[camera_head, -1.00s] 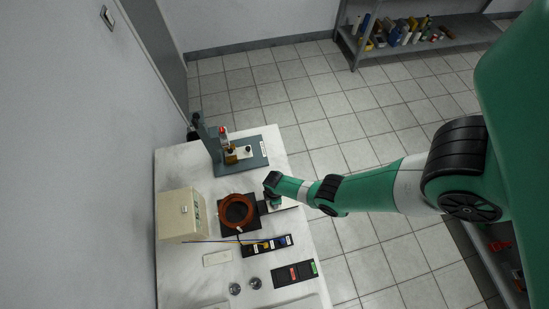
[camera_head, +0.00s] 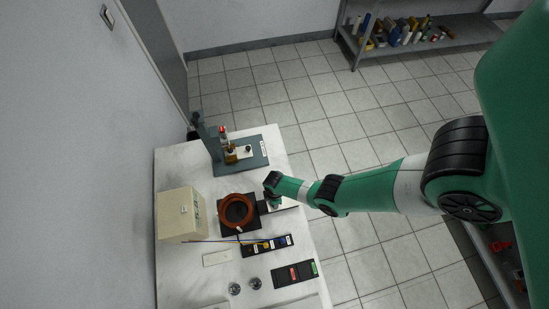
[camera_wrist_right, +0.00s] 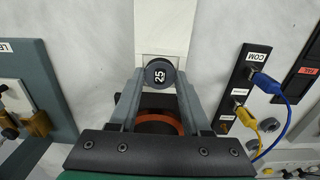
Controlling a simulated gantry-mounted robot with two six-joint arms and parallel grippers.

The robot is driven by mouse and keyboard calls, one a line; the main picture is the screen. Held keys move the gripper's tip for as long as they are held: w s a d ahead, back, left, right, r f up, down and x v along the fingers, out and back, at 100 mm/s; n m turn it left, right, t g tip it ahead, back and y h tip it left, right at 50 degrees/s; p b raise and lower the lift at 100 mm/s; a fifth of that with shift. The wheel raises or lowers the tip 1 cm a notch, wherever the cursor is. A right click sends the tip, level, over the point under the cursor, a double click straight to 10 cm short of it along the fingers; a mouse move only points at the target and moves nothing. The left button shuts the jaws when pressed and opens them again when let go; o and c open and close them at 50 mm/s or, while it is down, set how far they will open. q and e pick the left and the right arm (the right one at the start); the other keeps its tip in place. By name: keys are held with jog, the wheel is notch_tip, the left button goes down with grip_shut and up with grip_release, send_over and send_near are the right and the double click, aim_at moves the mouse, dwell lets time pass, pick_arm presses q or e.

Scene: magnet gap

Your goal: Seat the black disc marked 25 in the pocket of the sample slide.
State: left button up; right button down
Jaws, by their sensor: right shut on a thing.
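The black disc marked 25 (camera_wrist_right: 159,73) is between the fingertips of my right gripper (camera_wrist_right: 160,82) in the right wrist view, its number facing up. The gripper is shut on it. A pale sample slide (camera_wrist_right: 166,27) runs away from the disc toward the top of that view, and the disc overlaps its near end. The pocket is hidden, and I cannot tell whether the disc is in it or above it. In the head view the right gripper (camera_head: 274,200) is low beside the coil, hiding the disc. My left gripper is not in view.
A copper-coloured coil (camera_head: 236,211) on a dark base is beside the gripper. A grey stand (camera_head: 236,153), a beige box (camera_head: 181,215), a black socket strip (camera_head: 267,246) with blue and yellow plugs, and a dark panel (camera_head: 295,274) share the white table.

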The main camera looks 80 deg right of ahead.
jog(key=shift+c, duration=1.4)
grip_release()
jog(key=shift+c, duration=0.3)
jog(key=c, duration=0.5)
jog(key=shift+o, duration=0.2)
notch_tip(320, 180, up, 4)
jog(key=p, duration=0.4)
jog(key=shift+r+p, duration=0.25)
jog(key=shift+p, duration=0.05)
